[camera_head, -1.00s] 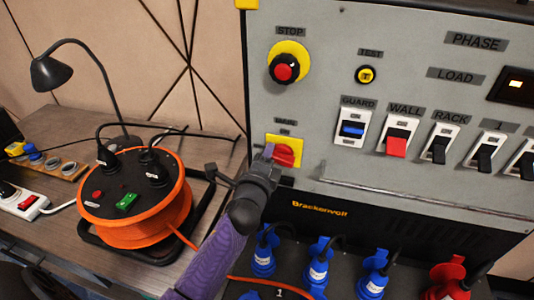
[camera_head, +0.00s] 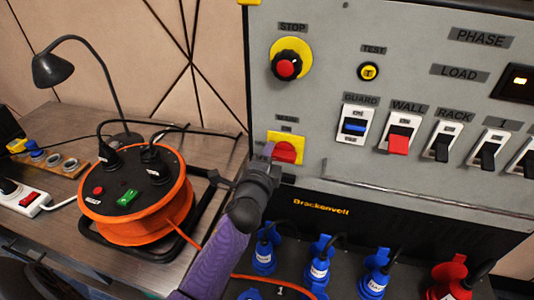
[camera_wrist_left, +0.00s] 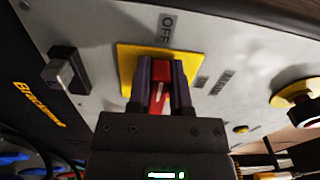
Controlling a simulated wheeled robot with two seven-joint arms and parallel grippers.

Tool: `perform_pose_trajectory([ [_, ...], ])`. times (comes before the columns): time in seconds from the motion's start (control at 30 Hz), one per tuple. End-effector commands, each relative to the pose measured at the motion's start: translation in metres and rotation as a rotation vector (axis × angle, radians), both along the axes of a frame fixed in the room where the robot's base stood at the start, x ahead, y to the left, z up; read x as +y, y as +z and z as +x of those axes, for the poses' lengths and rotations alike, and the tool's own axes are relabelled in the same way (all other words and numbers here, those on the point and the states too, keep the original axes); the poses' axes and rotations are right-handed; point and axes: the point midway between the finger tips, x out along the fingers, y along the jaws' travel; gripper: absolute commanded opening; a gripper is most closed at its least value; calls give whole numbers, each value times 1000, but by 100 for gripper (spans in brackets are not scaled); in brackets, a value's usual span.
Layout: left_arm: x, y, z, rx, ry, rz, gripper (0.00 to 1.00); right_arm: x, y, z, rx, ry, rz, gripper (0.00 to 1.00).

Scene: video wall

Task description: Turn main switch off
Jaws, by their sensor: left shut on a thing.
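The main switch is a red rotary handle (camera_head: 285,151) on a yellow plate (camera_head: 289,138), low on the left of the grey panel. My left gripper (camera_head: 268,157) reaches it from below left and covers part of the plate. In the left wrist view the fingers (camera_wrist_left: 158,85) are shut on the red handle (camera_wrist_left: 160,92), one on each side, in front of the yellow plate (camera_wrist_left: 128,65). There the handle runs roughly toward the OFF label (camera_wrist_left: 166,28). My right gripper is not in view.
Above the switch is the red STOP button (camera_head: 286,67). To its right are the guard (camera_head: 355,126) and wall (camera_head: 400,134) switches and more rockers. A rail (camera_head: 420,193) crosses below. Blue plugs (camera_head: 264,250) hang underneath. An orange cable reel (camera_head: 140,210) stands left of my arm.

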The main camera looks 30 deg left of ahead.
Motion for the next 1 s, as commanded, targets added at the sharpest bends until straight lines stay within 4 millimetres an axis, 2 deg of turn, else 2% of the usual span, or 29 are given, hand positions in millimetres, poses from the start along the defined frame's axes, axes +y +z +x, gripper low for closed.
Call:
perform_pose_trajectory([
  [0.03,-5,-4,0,6,-12,-8,0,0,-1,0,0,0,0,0],
  [0.07,-5,-4,0,6,-12,-8,31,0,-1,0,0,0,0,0],
  [0.2,-5,-3,0,3,-12,-6,60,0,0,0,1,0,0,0],
  [0.77,-3,0,-1,1,-5,-1,60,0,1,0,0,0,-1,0],
  [0.87,-6,0,-12,1,-5,-3,60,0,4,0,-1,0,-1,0],
  [1.0,-14,0,-42,3,-5,-4,60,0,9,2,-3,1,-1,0],
])
